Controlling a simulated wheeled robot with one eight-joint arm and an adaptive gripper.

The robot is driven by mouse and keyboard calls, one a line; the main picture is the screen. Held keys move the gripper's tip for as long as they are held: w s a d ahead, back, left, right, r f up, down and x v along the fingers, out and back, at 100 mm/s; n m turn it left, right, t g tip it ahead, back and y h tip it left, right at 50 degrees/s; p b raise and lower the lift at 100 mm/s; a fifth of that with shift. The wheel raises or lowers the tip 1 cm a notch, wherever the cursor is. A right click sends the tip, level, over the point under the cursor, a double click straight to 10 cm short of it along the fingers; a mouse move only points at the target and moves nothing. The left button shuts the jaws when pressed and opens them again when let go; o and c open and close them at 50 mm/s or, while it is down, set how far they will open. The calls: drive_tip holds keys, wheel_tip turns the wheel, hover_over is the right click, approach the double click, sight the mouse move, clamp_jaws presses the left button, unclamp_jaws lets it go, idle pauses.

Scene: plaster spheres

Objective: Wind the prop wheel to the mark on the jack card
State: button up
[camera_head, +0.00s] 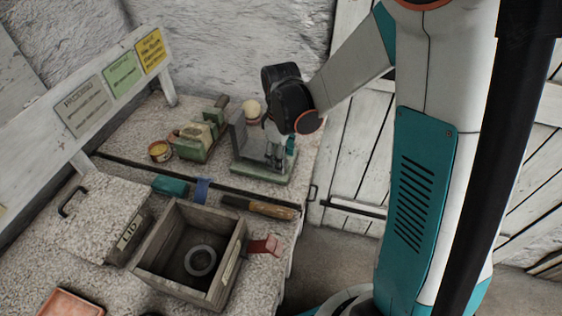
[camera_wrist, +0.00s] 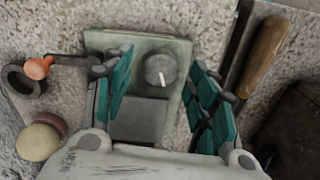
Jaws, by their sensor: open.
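A round dark grey wheel (camera_wrist: 160,70) with a white line lies between my gripper's fingertips in the wrist view, on a green-grey base plate (camera_wrist: 100,40). Its white line points down and slightly right there. My gripper (camera_wrist: 163,64) is open, with teal pads on both sides of the wheel and gaps between. In the head view my gripper (camera_head: 279,156) points down over the green-grey base (camera_head: 264,174), and hides the wheel. Grey (camera_head: 83,107), green (camera_head: 122,75) and yellow (camera_head: 151,50) cards hang on the white rail; I cannot read which is the jack card.
An open wooden box (camera_head: 174,221) with a ring inside stands at the front, beside a speckled lid (camera_head: 100,215). A wooden-handled tool (camera_head: 262,208) lies near the base.

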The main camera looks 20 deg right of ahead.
drive_tip(key=shift+f, duration=0.6)
drive_tip(key=c, duration=1.1)
drive_tip(key=shift+m, duration=1.6)
drive_tip(key=o, duration=1.1)
